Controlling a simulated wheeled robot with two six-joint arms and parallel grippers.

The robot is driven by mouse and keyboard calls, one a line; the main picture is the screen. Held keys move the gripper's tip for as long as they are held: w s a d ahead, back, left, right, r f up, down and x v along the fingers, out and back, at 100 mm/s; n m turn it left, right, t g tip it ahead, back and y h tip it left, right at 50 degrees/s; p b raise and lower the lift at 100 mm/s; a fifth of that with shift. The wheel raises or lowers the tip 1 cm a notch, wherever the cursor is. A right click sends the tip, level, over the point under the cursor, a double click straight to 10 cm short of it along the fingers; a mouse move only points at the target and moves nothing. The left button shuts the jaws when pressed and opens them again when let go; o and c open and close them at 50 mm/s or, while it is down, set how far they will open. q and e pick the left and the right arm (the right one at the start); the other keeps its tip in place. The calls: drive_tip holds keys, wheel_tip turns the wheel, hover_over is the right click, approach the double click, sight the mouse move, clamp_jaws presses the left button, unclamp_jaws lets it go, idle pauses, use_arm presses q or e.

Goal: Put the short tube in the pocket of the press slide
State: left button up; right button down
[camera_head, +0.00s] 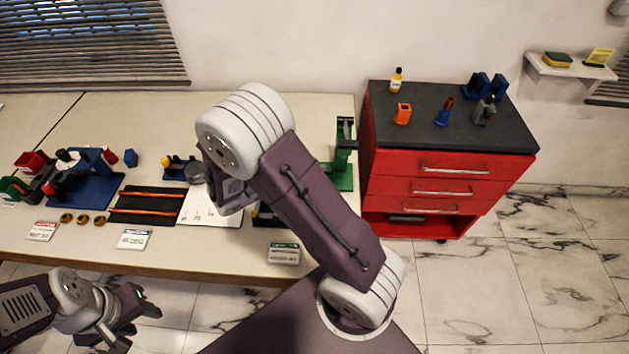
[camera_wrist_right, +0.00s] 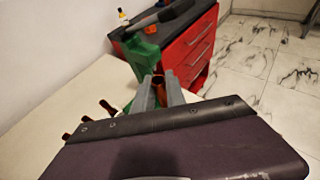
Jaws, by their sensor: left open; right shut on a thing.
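The green press (camera_head: 343,172) stands at the right end of the table, partly covered by my right arm. In the right wrist view the press (camera_wrist_right: 140,58) has a dark lever and stands just beyond my fingertips. The pocket of its slide cannot be made out. My right gripper (camera_wrist_right: 158,92) is shut on a copper-brown tube (camera_wrist_right: 158,80), whose upper end shows between the fingers; I take it for the short tube. In the head view my arm hides this tube. My left gripper (camera_head: 135,312) is open and empty, in front of the table's front edge.
Several other brown tube ends (camera_wrist_right: 107,106) show left of my right gripper. A white sheet (camera_head: 205,210), a black mat (camera_head: 143,216) with orange rods and a blue fixture (camera_head: 95,190) lie left. A red cabinet (camera_head: 440,170) stands right of the table.

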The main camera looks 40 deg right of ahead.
drive_tip(key=shift+d+f, duration=0.1)
drive_tip(key=shift+d, duration=0.1)
drive_tip(key=w+d+f, duration=0.2)
drive_tip(key=w+f, duration=0.1)
drive_tip(key=w+d+f, duration=0.2)
drive_tip(key=w+f, duration=0.1)
drive_tip(key=f, duration=0.1)
drive_tip(key=w+d+f, duration=0.2)
drive_tip(key=w+f, duration=0.1)
drive_tip(key=f, duration=0.1)
drive_tip(key=shift+w+d, duration=0.2)
drive_tip(key=shift+d, duration=0.1)
drive_tip(key=shift+s+f, duration=0.1)
drive_tip(key=c, duration=1.4)
unclamp_jaws()
drive_tip(key=shift+o, duration=0.2)
